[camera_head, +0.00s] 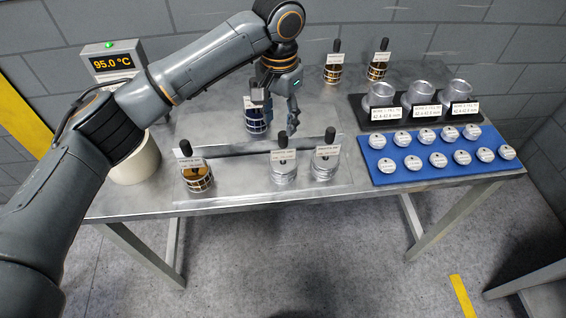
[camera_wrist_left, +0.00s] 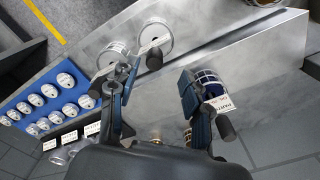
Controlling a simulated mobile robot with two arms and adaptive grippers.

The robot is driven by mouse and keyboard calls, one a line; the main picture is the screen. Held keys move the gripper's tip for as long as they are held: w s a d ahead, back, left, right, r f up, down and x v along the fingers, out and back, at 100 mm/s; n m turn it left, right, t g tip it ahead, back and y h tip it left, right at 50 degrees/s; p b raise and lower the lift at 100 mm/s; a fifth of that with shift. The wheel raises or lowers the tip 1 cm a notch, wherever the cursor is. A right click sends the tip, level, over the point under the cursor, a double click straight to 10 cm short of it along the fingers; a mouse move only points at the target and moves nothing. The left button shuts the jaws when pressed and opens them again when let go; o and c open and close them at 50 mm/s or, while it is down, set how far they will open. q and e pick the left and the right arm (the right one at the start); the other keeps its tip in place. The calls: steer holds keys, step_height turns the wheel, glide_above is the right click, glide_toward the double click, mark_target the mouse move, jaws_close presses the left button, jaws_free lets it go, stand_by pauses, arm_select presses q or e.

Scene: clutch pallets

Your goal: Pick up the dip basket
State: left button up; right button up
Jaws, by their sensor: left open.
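Several small wire baskets with black upright handles and white tags stand on the metal table; I cannot read which tag is which. One basket (camera_head: 255,122) with dark blue contents stands close to my left gripper (camera_head: 281,113), partly hidden by it. In the left wrist view this basket (camera_wrist_left: 212,86) lies beside the right-hand finger of my left gripper (camera_wrist_left: 150,88); I cannot tell whether they touch. The gripper is open, with nothing between its fingers. Another basket (camera_head: 199,181) with orange-brown contents stands at the front left. Two more, a basket (camera_head: 333,73) and its neighbour (camera_head: 377,71), stand at the back.
A blue tray (camera_head: 390,178) of round lidded pieces and a black tray (camera_head: 363,112) of jars are on the right. A white vessel (camera_head: 135,165) stands under a 95.0 °C display (camera_head: 112,63).

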mark_target(284, 132)
arm_select(q)
steer(key=shift+s+d+f+p, duration=0.1)
steer(key=shift+f+p, duration=0.2)
steer(key=shift+f, duration=0.15)
steer(key=shift+s+d+f+p, duration=0.1)
steer(key=shift+f+p, duration=0.15)
steer(key=shift+f, duration=0.15)
step_height(284, 132, down, 2)
steer(key=shift+d+f+p, duration=0.15)
steer(key=shift+f+p, duration=0.1)
steer(key=shift+p, duration=0.05)
steer(key=shift+w+f, duration=0.1)
steer(key=shift+f, duration=0.35)
jaws_close()
arm_select(e)
steer(key=shift+w+r, duration=0.7)
steer(key=shift+r, duration=0.25)
arm_select(q)
steer(key=shift+r, duration=0.2)
steer(key=shift+w, duration=0.15)
arm_select(e)
steer(key=shift+w, duration=0.15)
